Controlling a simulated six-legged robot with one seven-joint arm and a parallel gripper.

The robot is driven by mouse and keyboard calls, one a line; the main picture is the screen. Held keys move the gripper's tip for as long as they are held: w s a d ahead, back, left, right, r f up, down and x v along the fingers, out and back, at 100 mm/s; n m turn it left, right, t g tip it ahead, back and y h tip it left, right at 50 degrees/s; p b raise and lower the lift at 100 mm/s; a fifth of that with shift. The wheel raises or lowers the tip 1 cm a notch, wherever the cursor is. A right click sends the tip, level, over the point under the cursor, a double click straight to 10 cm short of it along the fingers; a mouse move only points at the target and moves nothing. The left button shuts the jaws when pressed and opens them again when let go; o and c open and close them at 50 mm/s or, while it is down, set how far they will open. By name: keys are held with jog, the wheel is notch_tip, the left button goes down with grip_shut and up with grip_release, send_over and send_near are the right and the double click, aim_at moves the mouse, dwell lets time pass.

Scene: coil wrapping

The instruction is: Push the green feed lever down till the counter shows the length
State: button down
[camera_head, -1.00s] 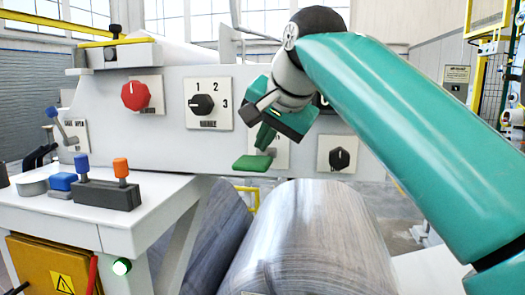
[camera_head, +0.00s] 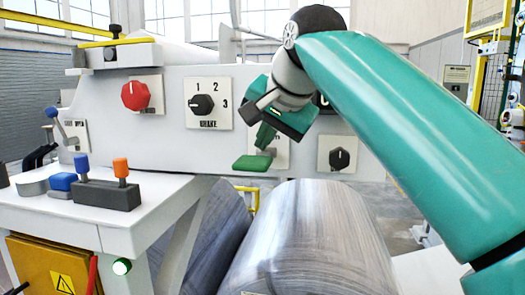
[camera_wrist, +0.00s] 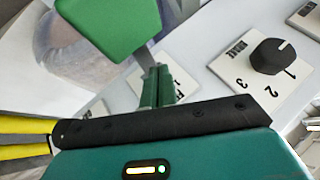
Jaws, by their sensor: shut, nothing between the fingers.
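The green feed lever (camera_head: 252,163) shows its flat green paddle sticking out from the front of the pale machine panel, above the coils. In the wrist view the paddle (camera_wrist: 112,22) fills the top, close to my fingers. My gripper (camera_head: 265,137) is shut and empty, its green fingers pointing down just above the paddle. The fingers (camera_wrist: 157,85) also show in the wrist view, together. I cannot tell whether they touch the lever. A dark display (camera_head: 321,103), perhaps the counter, is mostly hidden behind my gripper; its reading cannot be made out.
The panel carries a red knob (camera_head: 135,96), a brake selector (camera_head: 201,104) and a black knob (camera_head: 340,159). A metal coil (camera_head: 310,240) lies below. A side table (camera_head: 60,210) at left holds blue and orange levers.

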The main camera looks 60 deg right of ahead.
jog(key=shift+r, duration=0.85)
jog(key=shift+r, duration=0.1)
jog(key=r, duration=0.4)
jog(key=shift+w+d+r, duration=0.1)
jog(key=shift+d+r, duration=0.1)
jog(key=shift+r, duration=0.2)
dwell(0.5)
